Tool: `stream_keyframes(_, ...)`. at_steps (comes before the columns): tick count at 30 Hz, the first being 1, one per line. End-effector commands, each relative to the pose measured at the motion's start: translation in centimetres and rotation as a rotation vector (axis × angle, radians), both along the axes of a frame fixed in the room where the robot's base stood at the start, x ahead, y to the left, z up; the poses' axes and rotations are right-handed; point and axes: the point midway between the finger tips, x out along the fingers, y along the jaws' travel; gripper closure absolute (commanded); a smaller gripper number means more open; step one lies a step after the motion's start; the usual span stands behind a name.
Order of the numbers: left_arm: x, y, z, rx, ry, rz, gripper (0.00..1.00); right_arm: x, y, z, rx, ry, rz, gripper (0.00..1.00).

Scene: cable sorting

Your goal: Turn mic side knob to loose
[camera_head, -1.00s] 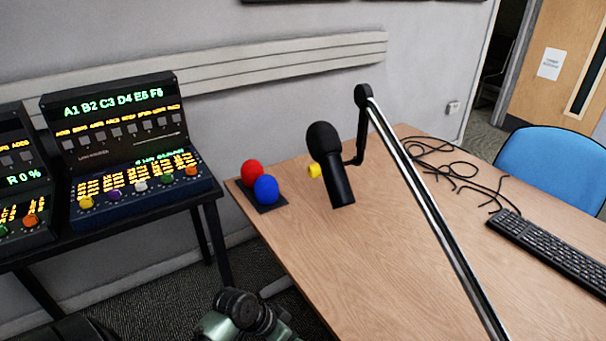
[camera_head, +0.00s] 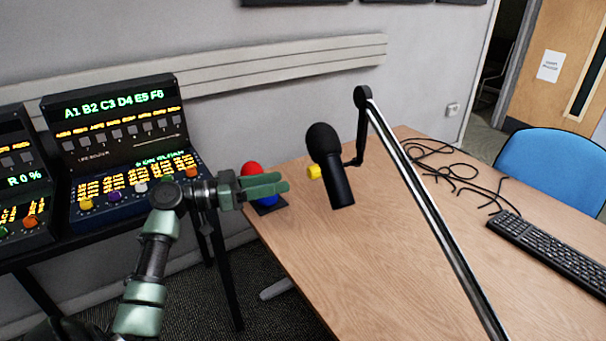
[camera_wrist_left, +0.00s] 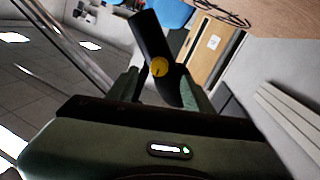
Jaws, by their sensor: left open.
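The black microphone (camera_head: 330,160) hangs from a silver boom arm (camera_head: 425,190) above the wooden table. Its yellow side knob (camera_head: 314,172) faces left, toward my left gripper. My left gripper (camera_head: 284,185) is level with the knob, a short way to its left, and points right at it; it is open and empty. In the left wrist view the yellow knob (camera_wrist_left: 159,67) on the microphone (camera_wrist_left: 151,38) appears between and beyond the two fingers (camera_wrist_left: 158,88), with a dark mark on its face. My right gripper is not in view.
A red ball (camera_head: 251,168) and a blue ball (camera_head: 263,199) on a dark base are partly hidden behind my left gripper. A control panel (camera_head: 130,190) stands left. Cables (camera_head: 450,170) and a keyboard (camera_head: 545,250) lie right. The table's middle (camera_head: 350,260) is clear.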

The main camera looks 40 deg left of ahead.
Motion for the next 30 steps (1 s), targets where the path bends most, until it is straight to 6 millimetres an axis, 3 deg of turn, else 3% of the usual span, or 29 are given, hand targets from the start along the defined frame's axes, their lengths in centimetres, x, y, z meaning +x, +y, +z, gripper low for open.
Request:
stream_keyframes(3,0.8,-0.1,0.9,-0.013,-0.021,0.004,0.49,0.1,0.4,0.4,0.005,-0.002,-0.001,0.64)
stream_keyframes(15,5.6,-3.5,0.8,-0.013,-0.019,0.003,0.49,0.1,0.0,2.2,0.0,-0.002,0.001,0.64)
stream_keyframes(27,6.3,-4.1,0.6,-0.011,-0.017,0.004,0.49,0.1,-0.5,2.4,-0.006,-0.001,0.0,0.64)
stream_keyframes(30,6.3,-4.1,0.6,-0.01,-0.016,0.003,0.77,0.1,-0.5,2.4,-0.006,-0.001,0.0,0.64)
